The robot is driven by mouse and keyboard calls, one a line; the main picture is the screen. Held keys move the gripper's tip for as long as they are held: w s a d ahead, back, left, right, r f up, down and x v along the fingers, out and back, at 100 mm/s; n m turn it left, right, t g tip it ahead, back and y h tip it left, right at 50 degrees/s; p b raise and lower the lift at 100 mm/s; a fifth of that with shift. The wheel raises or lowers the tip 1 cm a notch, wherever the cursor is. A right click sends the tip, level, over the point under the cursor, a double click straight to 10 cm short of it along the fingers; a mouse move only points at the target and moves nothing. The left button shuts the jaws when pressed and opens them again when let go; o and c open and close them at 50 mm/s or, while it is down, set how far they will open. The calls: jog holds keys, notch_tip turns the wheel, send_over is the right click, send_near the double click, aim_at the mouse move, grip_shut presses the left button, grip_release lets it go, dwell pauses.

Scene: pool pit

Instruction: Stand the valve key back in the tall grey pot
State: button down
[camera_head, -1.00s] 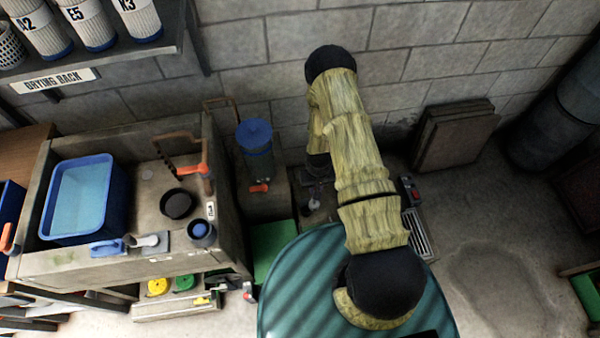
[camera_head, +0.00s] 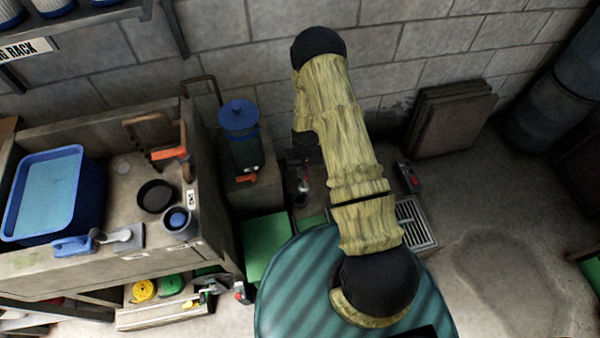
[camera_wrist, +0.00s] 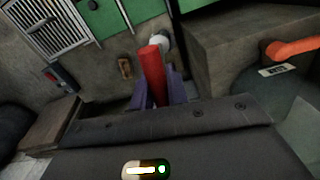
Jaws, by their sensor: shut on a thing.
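My gripper (camera_wrist: 156,92) is shut on a red bar (camera_wrist: 152,70), which I take to be the valve key's handle. The bar stands up between the two purple fingers in the wrist view. A pale round thing (camera_wrist: 161,42) shows just beyond its end; I cannot tell whether it belongs to the key. In the head view the gripper (camera_head: 302,165) is small and dark, partly behind my sleeved arm, above the floor by the wall. A short grey pot with blue inside (camera_head: 178,221) stands on the bench corner. I cannot make out a tall grey pot with certainty.
A bench with a blue basin (camera_head: 52,195) and a dark bowl (camera_head: 155,195) is at left. A blue-lidded container (camera_head: 240,135) with an orange tap stands left of my gripper.

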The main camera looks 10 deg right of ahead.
jog(key=w+f+m+b, duration=0.2)
jog(key=w+f+b, duration=0.3)
jog(key=b, duration=0.9)
jog(key=shift+w+f, duration=0.3)
jog(key=shift+f, duration=0.1)
notch_tip(320, 180, down, 9)
jog(key=b, duration=0.6)
jog(key=shift+s+r+p, duration=0.1)
jog(key=shift+p, duration=0.35)
dwell(0.3)
